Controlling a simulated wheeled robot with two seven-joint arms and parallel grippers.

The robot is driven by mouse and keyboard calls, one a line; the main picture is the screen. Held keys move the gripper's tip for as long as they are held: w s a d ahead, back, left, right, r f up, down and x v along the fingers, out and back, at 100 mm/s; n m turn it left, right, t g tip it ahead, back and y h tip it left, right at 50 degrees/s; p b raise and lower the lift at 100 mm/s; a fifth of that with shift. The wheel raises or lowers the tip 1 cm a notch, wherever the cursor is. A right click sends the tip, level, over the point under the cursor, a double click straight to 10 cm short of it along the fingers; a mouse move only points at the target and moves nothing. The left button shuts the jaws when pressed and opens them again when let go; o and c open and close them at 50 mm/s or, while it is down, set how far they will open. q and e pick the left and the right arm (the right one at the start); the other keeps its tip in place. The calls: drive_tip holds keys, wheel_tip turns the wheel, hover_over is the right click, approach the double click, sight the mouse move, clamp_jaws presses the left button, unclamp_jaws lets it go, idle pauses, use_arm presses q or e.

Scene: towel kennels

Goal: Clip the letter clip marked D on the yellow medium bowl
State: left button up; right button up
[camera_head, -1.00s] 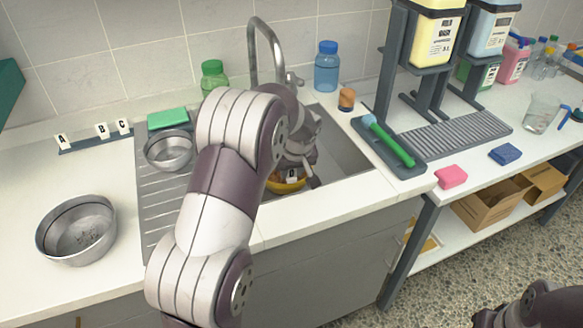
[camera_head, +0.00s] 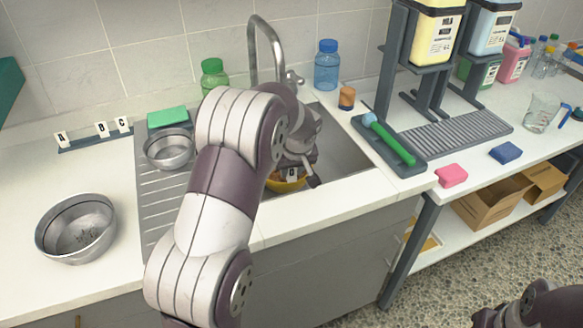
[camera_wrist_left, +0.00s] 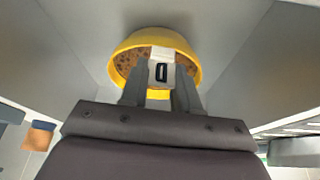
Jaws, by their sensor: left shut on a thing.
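The yellow bowl (camera_head: 286,184) sits in the sink, mostly hidden behind my left arm in the head view. In the left wrist view the yellow bowl (camera_wrist_left: 190,46) shows a speckled brown inside. The white clip marked D (camera_wrist_left: 161,73) is between the fingers of my left gripper (camera_wrist_left: 160,88), which is shut on it. The clip lies over the near rim of the bowl in that view; whether it grips the rim I cannot tell. The D clip also shows small in the head view (camera_head: 292,173), at my left gripper (camera_head: 300,168).
Clips A, B and C stand on a dark strip (camera_head: 95,143) at the back left. One metal bowl (camera_head: 77,230) is on the left counter, another (camera_head: 169,150) on the drainboard. The faucet (camera_head: 266,45) rises behind my arm. A tray with a green-handled brush (camera_head: 390,142) lies right of the sink.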

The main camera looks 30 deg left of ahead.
use_arm(q)
drive_tip(key=shift+f+b, duration=0.9)
drive_tip(key=shift+f, duration=0.05)
idle(1.5)
drive_tip(key=o, duration=1.6)
drive_tip(key=shift+c, duration=0.2)
drive_tip(key=shift+r, duration=0.15)
drive_tip(key=shift+r+p, duration=2)
drive_tip(key=shift+r, duration=0.45)
drive_tip(key=shift+f, duration=0.1)
